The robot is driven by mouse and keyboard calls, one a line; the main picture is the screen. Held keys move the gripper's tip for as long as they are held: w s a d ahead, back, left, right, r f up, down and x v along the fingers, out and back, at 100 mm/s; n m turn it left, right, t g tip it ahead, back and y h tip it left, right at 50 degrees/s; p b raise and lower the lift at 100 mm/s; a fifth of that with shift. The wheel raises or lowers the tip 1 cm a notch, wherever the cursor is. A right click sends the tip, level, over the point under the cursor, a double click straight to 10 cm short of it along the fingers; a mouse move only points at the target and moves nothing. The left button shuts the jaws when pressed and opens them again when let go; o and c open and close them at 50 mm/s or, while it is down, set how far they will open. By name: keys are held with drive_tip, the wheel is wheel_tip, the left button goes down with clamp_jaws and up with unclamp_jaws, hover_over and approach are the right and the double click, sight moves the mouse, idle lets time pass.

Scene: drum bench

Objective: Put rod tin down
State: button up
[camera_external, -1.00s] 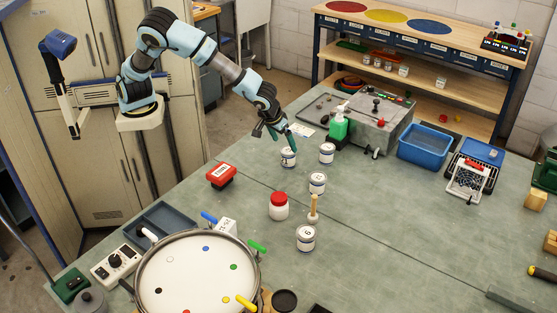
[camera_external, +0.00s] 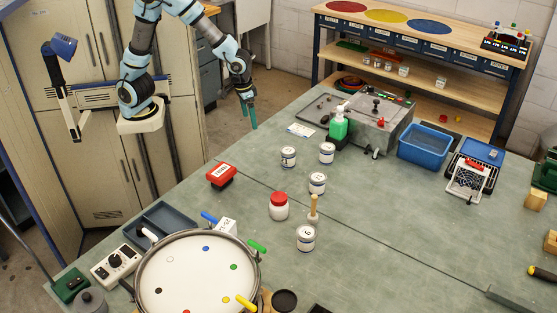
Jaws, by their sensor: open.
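Several white tins with dark labels stand upright on the green bench (camera_external: 400,215). One tin (camera_external: 288,157) stands nearest my gripper, with another tin (camera_external: 327,153) to its right. A third tin (camera_external: 317,184) stands in the middle. A tin (camera_external: 306,238) at the front has a wooden-handled tool (camera_external: 313,208) standing at or just behind it. I cannot tell which is the rod tin; the labels are too small to read. My gripper (camera_external: 249,116) is open and empty, at the bench's far left edge, up and left of the nearest tin and apart from it.
A red-lidded white jar (camera_external: 278,206) and a red box (camera_external: 221,175) stand near the tins. A large round drum (camera_external: 197,277) fills the front left. A green bottle (camera_external: 338,127) and a blue tub (camera_external: 424,146) stand at the back. The bench's right middle is clear.

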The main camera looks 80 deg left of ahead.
drive_tip(key=s+a+m, duration=0.4)
drive_tip(key=s+a, duration=0.3)
drive_tip(key=s, duration=0.4)
drive_tip(key=shift+s+a+h, duration=0.2)
drive_tip(key=shift+h, duration=0.2)
